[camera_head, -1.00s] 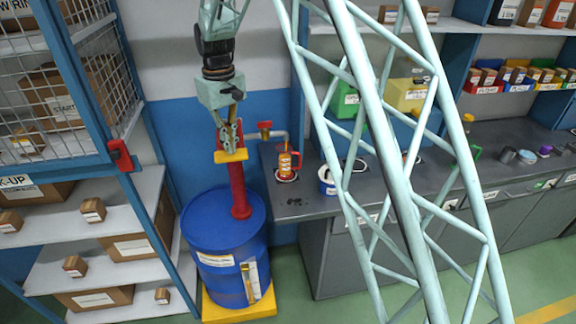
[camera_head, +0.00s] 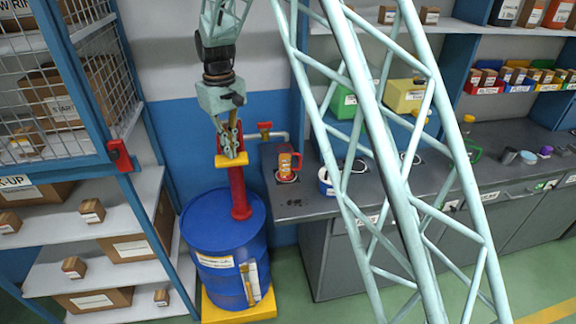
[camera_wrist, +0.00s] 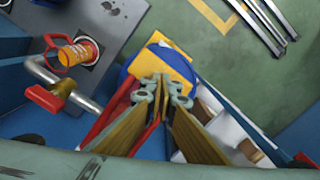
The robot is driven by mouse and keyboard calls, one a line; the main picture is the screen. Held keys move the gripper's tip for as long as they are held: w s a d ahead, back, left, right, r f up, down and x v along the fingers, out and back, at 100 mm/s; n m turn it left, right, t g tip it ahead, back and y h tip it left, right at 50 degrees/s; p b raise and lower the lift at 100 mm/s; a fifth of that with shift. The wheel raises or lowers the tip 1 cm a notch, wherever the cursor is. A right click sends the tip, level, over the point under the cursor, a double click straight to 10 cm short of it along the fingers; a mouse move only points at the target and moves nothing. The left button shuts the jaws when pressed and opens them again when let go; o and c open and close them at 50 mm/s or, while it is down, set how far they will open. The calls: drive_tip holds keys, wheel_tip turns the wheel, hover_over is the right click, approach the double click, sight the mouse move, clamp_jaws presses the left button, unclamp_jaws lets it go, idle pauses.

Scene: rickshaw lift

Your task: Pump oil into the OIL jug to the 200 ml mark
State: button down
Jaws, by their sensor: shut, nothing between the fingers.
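The blue oil drum (camera_head: 215,240) stands at the left end of the bench with a red pump column (camera_head: 238,190) on it. A yellow plate (camera_head: 232,161) caps the column and also shows in the wrist view (camera_wrist: 177,68). My gripper (camera_head: 232,152) is shut and empty, pointing down with its tips at the plate; the wrist view shows the tips (camera_wrist: 163,88) over it, contact unclear. The orange jug with a red handle (camera_head: 286,163) stands on the bench by the outlet pipe (camera_head: 280,135); it also shows in the wrist view (camera_wrist: 82,52). Its oil level and marks are unreadable.
A red valve handle (camera_head: 265,127) sits on the pipe, right of my gripper. A white-and-blue tub (camera_head: 326,181) stands right of the jug. A shelf with boxes (camera_head: 92,210) is close on the left. The green floor (camera_head: 340,309) in front is clear.

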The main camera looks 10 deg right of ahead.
wheel_tip(320, 180, up, 10)
drive_tip(key=p, duration=0.5)
drive_tip(key=shift+r, duration=0.2)
idle(0.5)
idle(0.5)
wheel_tip(320, 180, up, 6)
drive_tip(key=p, duration=0.3)
drive_tip(key=shift+p, duration=0.4)
idle(0.6)
